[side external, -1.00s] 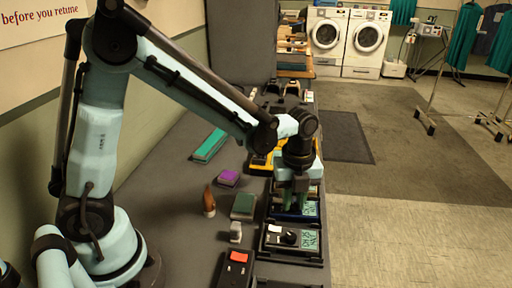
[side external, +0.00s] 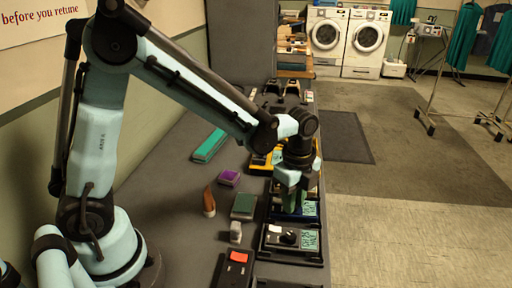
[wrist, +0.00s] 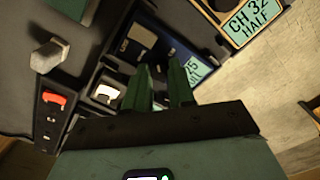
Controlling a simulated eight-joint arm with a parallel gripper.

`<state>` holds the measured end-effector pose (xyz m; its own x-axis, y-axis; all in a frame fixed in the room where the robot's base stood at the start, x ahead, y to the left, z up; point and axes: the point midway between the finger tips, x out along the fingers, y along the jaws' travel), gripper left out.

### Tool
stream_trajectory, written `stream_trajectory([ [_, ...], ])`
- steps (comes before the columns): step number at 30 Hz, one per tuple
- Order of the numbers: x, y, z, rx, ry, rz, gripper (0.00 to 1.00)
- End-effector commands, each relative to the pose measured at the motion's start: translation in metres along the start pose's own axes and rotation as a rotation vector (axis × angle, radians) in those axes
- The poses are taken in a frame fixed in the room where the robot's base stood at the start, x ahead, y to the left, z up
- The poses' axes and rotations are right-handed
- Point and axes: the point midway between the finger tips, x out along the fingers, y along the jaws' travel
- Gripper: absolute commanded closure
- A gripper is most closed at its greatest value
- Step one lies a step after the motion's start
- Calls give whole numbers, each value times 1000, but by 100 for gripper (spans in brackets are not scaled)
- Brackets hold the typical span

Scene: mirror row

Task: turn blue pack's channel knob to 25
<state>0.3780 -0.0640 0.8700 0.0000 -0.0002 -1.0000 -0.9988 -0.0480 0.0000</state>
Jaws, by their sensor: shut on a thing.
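The blue pack (side external: 284,215) sits in the row under my gripper in the side view. Its lit display (side external: 308,208) is on its right. In the wrist view the blue pack (wrist: 182,48) lies beyond my fingers, and its display (wrist: 197,70) is partly covered by a finger. Its visible digits look like a 5 at the end, perhaps 25. My gripper (wrist: 160,67) points down at the blue pack and is shut on its channel knob. The knob itself is hidden between the green fingers. My gripper (side external: 296,200) also shows in the side view.
A black pack with a white button (wrist: 107,90) and its own knob (side external: 289,238) stands close in front. An orange-brown upright object (side external: 209,201) stands to the left.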

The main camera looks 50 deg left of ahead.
Motion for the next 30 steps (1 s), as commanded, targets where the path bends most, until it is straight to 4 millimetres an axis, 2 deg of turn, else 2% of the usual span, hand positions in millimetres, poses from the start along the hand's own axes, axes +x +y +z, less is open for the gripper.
stream_trajectory([
  [17, 0, 0, 0, -40, -1, -1, 100],
  [18, 0, 0, 0, -40, -1, -1, 75],
  [23, 0, 0, 0, -40, -1, -1, 50],
  [30, 0, 0, 0, -39, 0, 0, 50],
])
